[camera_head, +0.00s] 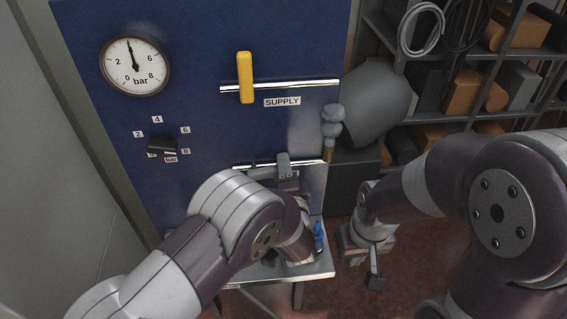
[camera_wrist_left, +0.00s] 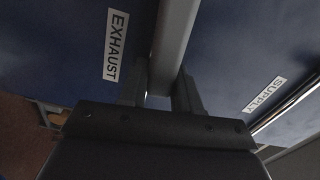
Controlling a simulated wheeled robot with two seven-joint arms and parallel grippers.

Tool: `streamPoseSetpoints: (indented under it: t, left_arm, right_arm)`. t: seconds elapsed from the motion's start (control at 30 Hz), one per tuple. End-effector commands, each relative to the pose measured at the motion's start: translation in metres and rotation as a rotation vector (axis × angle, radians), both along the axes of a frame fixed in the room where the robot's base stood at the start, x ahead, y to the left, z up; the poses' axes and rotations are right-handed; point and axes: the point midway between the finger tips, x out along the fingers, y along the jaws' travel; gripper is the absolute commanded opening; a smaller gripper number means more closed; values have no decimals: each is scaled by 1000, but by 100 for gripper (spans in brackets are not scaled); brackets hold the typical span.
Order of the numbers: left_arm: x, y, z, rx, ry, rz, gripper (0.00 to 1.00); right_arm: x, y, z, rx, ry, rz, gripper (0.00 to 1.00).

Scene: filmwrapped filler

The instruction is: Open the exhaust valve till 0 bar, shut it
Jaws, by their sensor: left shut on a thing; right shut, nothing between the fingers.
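The round pressure gauge (camera_head: 135,66) on the blue panel has its needle pointing almost straight up, around 4 bar. The exhaust valve shows in the left wrist view as a pale grey bar-like handle (camera_wrist_left: 174,38) beside the EXHAUST label (camera_wrist_left: 116,45). My left gripper (camera_wrist_left: 160,88) is shut on this handle, one finger on each side. My right gripper (camera_head: 375,280) is shut and empty, to the right of the panel, pointing down.
The yellow supply handle (camera_head: 245,78) stands upright across the upper pipe, above the SUPPLY label (camera_head: 282,101). A black regulator knob (camera_head: 162,146) sits below the gauge. A metal bench (camera_head: 318,268) with a small blue item (camera_head: 318,232) lies under the panel. Loaded shelves (camera_head: 490,60) stand at right.

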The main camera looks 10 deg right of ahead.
Motion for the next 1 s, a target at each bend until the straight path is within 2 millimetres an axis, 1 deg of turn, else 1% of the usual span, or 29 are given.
streamPoseSetpoints:
  t: [0.23, 0.7, 0.73, 0.77, 0.8, 1.0]
  left_arm:
    - [0, -1, -6, 59, 4, -1, 0]
    - [-1, 0, -7, 69, 5, -2, 0]
    - [-1, 0, -7, 69, 5, -2, 42]
    - [-1, 0, -7, 69, 5, -2, 52]
    - [-1, 0, -7, 69, 4, -1, 53]
    - [0, -1, -6, 68, 2, 0, 53]
  right_arm:
    - [0, 0, 1, 0, 0, 0, 0]
    - [0, 0, 1, 0, 0, 0, 0]
    - [0, 0, 1, 0, 0, 0, 0]
    - [0, 0, 1, 0, 0, 0, 0]
    - [0, 0, 1, 0, 0, 0, 0]
    - [0, 0, 1, 0, 0, 0, 0]
